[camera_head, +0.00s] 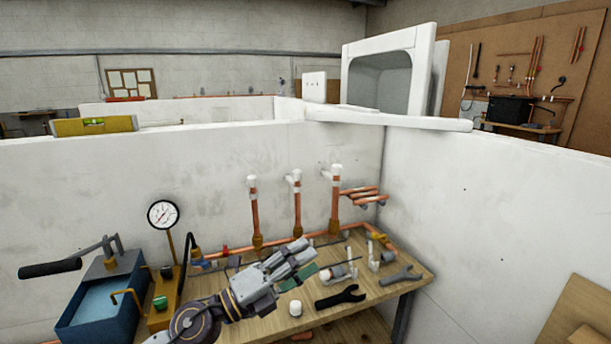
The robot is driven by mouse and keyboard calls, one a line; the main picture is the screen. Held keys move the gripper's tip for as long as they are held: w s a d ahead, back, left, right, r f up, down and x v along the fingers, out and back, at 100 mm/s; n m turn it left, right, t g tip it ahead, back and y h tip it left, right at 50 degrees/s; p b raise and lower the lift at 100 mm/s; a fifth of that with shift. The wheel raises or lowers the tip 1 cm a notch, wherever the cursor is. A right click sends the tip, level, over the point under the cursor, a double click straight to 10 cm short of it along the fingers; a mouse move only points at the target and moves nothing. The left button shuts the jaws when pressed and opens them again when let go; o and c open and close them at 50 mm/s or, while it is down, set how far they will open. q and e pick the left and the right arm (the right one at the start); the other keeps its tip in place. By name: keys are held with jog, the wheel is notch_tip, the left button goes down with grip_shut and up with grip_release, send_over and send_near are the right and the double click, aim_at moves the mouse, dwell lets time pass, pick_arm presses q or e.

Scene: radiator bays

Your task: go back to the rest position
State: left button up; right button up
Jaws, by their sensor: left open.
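My left gripper (307,263) reaches in from the lower left over the wooden workbench (408,288). Its fingers are apart, and I see nothing held between them. It points right, toward small fittings on the bench, and hides part of the bench top and the pipe behind it. I cannot tell its exact height above the bench. My right gripper is not in view.
A blue pump box (100,300) with a gauge (163,214) stands left. Copper pipes (297,212) with white caps rise behind. A dark wrench (341,297), a grey wrench (401,276) and a white cap (295,308) lie nearby. White walls (480,220) enclose the bay.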

pick_arm(q)
jog(key=w+a+r+n+t+y, duration=0.1)
jog(key=w+a+n+t+y, duration=0.3)
jog(key=n+t, duration=0.4)
jog(key=a+f+n+g+y, duration=0.2)
jog(key=a+f+n+y, duration=1.25)
jog(key=n, duration=0.35)
jog(key=s+a+f+n+g+y, duration=0.1)
jog(key=s+a+f+n+g, duration=0.25)
jog(key=s+f+g, duration=0.6)
jog(key=s+f+n+g+h, duration=0.1)
jog(key=s+f+g, duration=0.3)
jog(key=s+f, duration=0.85)
notch_tip(320, 180, down, 32)
jog(key=s+a, duration=0.1)
jog(key=s, duration=0.2)
jog(key=s+a+f+g, duration=0.1)
jog(key=s+a+f, duration=0.2)
jog(key=s+f, duration=0.6)
jog(key=s+a+f, duration=0.4)
jog(key=s+f, duration=0.6)
jog(key=s, duration=0.1)
jog(key=shift+s+g, duration=0.35)
